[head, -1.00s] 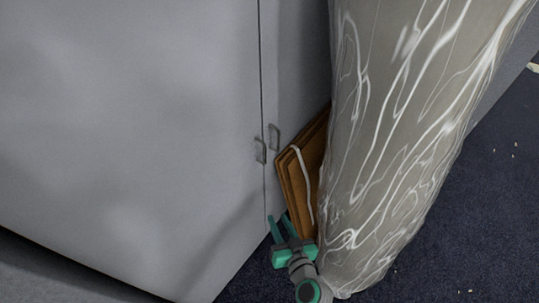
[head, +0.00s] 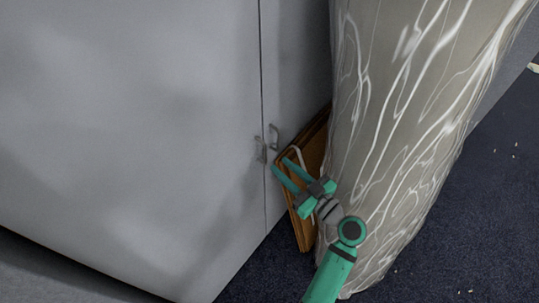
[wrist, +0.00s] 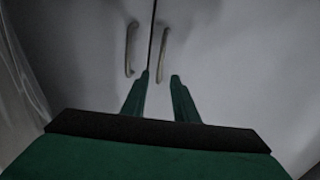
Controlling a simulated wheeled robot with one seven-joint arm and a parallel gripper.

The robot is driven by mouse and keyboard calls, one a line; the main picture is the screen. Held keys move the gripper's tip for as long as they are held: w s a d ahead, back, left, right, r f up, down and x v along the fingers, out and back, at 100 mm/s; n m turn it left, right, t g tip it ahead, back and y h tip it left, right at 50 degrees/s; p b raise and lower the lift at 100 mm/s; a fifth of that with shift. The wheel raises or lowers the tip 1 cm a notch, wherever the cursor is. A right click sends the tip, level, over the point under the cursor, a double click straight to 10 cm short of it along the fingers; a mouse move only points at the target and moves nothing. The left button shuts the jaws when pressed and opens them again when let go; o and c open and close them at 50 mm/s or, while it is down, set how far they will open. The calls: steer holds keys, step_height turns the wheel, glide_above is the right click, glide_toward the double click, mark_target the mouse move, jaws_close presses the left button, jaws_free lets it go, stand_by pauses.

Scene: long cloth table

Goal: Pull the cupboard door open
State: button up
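The grey cupboard has a large left door (head: 130,130) and a right door (head: 297,60), which meet at a thin seam and look closed. The left door's handle (head: 260,150) and the right door's handle (head: 274,137) sit either side of the seam. My gripper (head: 281,163) is open and empty, just below the handles in the head view. In the wrist view its fingertips (wrist: 160,76) point at the doors, with one handle (wrist: 162,55) ahead between them and the other handle (wrist: 130,48) off to the left. I see no contact with either handle.
A wooden board-like object (head: 313,148) with a pale strip leans right behind my gripper.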

mark_target(266, 153)
steer(key=x, duration=0.7)
steer(key=shift+c, duration=0.4)
jaws_close()
steer(key=shift+s, duration=0.1)
stand_by(0.9)
